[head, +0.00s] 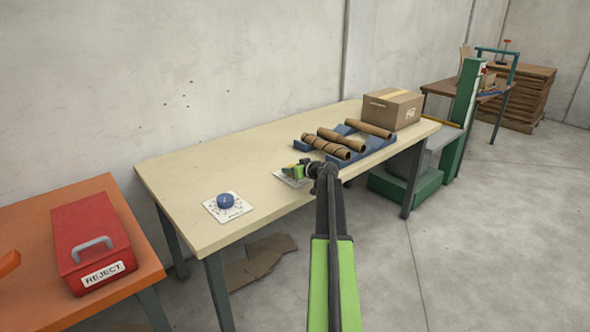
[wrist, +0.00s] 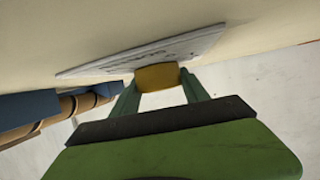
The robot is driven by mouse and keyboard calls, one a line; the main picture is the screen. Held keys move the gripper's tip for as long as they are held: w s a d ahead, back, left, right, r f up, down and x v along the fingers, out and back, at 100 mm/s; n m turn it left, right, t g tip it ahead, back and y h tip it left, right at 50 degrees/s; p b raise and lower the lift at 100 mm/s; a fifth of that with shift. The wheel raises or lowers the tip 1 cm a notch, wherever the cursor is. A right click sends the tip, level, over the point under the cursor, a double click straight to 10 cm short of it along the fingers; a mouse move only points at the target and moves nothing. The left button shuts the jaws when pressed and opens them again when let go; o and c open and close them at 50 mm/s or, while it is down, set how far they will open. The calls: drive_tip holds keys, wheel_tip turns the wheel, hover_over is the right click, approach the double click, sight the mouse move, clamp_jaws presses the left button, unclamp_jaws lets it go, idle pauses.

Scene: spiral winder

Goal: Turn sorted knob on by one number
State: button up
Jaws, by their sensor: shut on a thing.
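My gripper (head: 301,170) is at the front edge of the pale table, over a white dial plate (head: 285,179). In the wrist view its green fingers (wrist: 160,88) are shut on a yellow knob (wrist: 157,75), one on each side. The knob sits against the white plate, which also shows in the wrist view (wrist: 190,45). Print on this plate is too small and slanted to read, and the knob's number is hidden. A second knob, blue (head: 225,200), sits on another white dial plate (head: 240,211) to the left, apart from my gripper.
The pale table (head: 190,170) carries brown tubes (head: 340,140) on blue cradles (head: 377,150) and a cardboard box (head: 392,108) to the right. A red REJECT box (head: 88,240) stands on an orange table (head: 30,220) at left. Table between the two plates is clear.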

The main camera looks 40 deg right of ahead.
drive_tip(key=shift+m+h, duration=0.5)
drive_tip(key=shift+h, duration=0.1)
drive_tip(key=o, duration=1.4)
drive_tip(key=p+v, duration=0.2)
drive_tip(key=v, duration=0.3)
drive_tip(key=p+v, duration=0.2)
drive_tip(key=v, duration=0.4)
drive_tip(key=p+v, duration=0.2)
drive_tip(key=v, duration=0.4)
drive_tip(key=shift+a+r+p, duration=0.25)
drive_tip(key=shift+r+p, duration=0.1)
drive_tip(key=shift+s+g, duration=0.1)
drive_tip(key=shift+g, duration=0.2)
